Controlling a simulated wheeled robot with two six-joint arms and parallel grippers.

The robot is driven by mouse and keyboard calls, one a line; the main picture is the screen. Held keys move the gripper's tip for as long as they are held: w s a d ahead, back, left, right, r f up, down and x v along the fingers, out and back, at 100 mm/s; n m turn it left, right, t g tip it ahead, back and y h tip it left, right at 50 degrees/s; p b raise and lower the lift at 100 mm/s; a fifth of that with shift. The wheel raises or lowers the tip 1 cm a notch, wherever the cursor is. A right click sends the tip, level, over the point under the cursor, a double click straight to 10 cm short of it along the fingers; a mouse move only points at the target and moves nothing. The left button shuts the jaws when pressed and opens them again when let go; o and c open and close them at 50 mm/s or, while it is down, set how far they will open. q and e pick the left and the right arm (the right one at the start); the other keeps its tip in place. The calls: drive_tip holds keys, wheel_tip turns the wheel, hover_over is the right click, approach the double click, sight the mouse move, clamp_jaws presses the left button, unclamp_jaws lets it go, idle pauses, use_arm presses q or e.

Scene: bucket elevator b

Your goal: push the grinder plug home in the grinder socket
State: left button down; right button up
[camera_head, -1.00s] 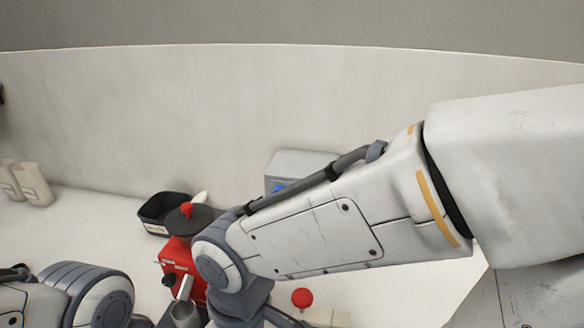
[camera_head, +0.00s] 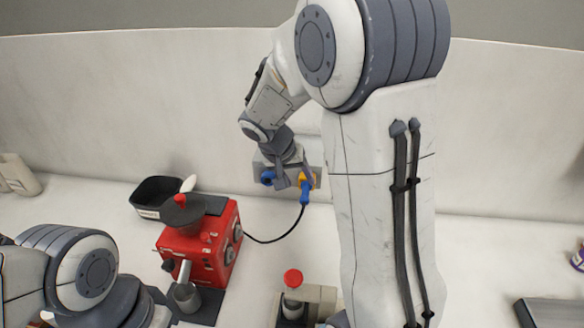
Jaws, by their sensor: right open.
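How deep the plug sits is too small to tell. A second blue piece (camera_head: 267,177) is at the box's left. My right gripper (camera_head: 293,182) is open in front of the box, its fingers beside the orange part; whether they touch it I cannot tell. The red grinder (camera_head: 208,247) stands on the counter with the cable running from its side. My left gripper is out of view.
A black bin (camera_head: 158,197) stands behind the grinder. A red button (camera_head: 293,278) on a beige base is at the front middle. Light cups (camera_head: 18,176) stand far left, and a dark flat item (camera_head: 553,312) lies at the right.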

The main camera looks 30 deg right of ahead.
sight(304, 191)
drive_tip(key=x, duration=0.6)
drive_tip(key=shift+p, duration=0.35)
clamp_jaws()
